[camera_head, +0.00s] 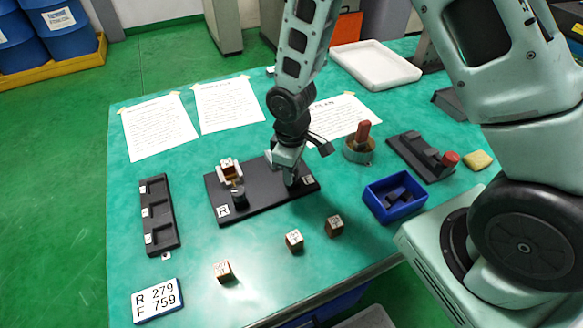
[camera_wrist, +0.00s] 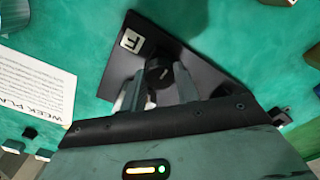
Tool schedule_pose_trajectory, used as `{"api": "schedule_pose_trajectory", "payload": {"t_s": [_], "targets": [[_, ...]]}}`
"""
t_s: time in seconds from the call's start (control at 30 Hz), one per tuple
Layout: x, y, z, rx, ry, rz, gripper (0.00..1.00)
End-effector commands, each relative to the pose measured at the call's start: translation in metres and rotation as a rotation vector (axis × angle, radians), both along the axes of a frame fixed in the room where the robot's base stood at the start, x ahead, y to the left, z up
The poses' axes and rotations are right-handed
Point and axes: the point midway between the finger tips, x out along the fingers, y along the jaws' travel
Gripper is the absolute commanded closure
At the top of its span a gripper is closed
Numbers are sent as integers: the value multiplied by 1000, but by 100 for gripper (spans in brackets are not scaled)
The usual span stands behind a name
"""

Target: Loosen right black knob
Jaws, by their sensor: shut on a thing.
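The black base plate (camera_head: 225,184) lies flat on the green table, with an R label (camera_head: 223,211) at its left end and an F label (camera_head: 308,181) at its right end. My gripper (camera_head: 290,182) reaches down over the plate's right part. In the wrist view, my gripper (camera_wrist: 158,82) is shut on the round right black knob (camera_wrist: 158,70), one finger on each side, near the F label (camera_wrist: 131,41). In the head view my fingers mostly hide this knob. The left black knob (camera_head: 237,196) stands on the plate beside a light holder with a brown block (camera_head: 229,169).
A black rack (camera_head: 159,214) lies left of the plate. Several small brown blocks, one of them in front (camera_head: 294,240), stand near the table's edge. A blue bin (camera_head: 395,196) with dark pieces and a red-handled round part (camera_head: 361,142) are at the right.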

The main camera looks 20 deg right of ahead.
Motion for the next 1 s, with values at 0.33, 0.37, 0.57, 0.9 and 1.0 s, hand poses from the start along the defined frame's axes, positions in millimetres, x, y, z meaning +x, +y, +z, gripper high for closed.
{"api": "schedule_pose_trajectory", "payload": {"t_s": [0.33,0.37,0.57,0.9,1.0], "targets": [[1,0,1,0,-3,18,92],[1,0,1,0,-3,18,92],[1,0,1,1,-2,17,53],[1,0,2,0,-1,16,48],[1,0,9,1,-2,16,48]]}}
